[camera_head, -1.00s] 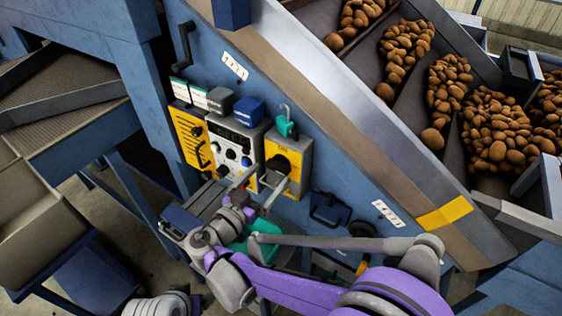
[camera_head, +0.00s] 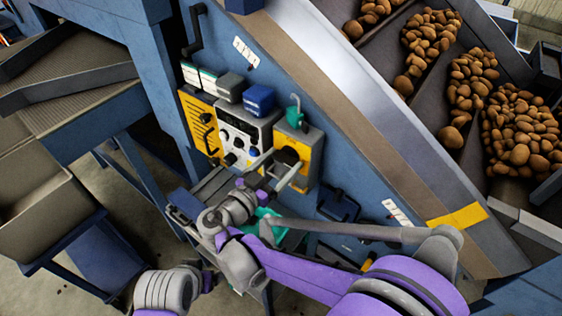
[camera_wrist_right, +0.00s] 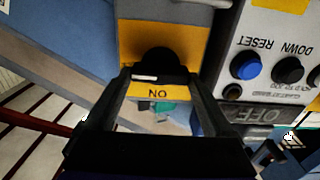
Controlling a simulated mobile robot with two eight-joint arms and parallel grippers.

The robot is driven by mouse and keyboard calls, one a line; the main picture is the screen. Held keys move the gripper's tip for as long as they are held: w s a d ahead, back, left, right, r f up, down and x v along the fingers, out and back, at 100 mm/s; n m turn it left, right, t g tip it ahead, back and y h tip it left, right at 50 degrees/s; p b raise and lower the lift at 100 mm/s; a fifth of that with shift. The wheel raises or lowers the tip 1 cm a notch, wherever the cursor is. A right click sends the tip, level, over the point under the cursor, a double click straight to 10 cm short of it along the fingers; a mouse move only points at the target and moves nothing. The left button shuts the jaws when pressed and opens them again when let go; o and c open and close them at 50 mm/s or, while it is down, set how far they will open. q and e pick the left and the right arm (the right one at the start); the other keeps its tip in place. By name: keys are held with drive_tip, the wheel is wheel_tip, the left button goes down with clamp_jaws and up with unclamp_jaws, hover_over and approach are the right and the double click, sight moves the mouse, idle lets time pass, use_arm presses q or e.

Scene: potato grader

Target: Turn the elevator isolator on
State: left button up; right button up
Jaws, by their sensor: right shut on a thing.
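The isolator is a grey box with a yellow face (camera_head: 308,157) and a black rotary knob (camera_head: 288,156), at the right end of the control row. In the right wrist view its yellow face (camera_wrist_right: 135,35), black knob (camera_wrist_right: 155,60) and upside-down "ON" label (camera_wrist_right: 158,92) show. My right gripper (camera_head: 279,167) reaches the knob from the front; in the wrist view its two fingers (camera_wrist_right: 157,78) stand on either side of the knob, shut on it. The knob's exact angle is hard to read. My left arm shows at the bottom left; its fingers are not visible.
A teal padlock (camera_head: 294,117) sits at the isolator's top. Left of it are a white panel with knobs (camera_head: 238,136) and a yellow box (camera_head: 200,120). Potatoes (camera_head: 520,130) lie on the sloped lanes at right.

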drive_tip(key=shift+c, duration=0.4)
drive_tip(key=shift+n, duration=0.4)
drive_tip(key=n, duration=0.3)
drive_tip(key=shift+b, duration=0.3)
drive_tip(key=n, duration=0.5)
drive_tip(key=shift+w+a+f+b, duration=0.1)
drive_tip(key=shift+b, duration=0.3)
drive_tip(key=n, duration=0.4)
drive_tip(key=shift+n+b, duration=0.35)
drive_tip(key=shift+n, duration=0.05)
drive_tip(key=n, duration=0.4)
drive_tip(key=shift+f, duration=0.1)
drive_tip(key=shift+w+n+b, duration=0.1)
drive_tip(key=shift+n+b, duration=0.2)
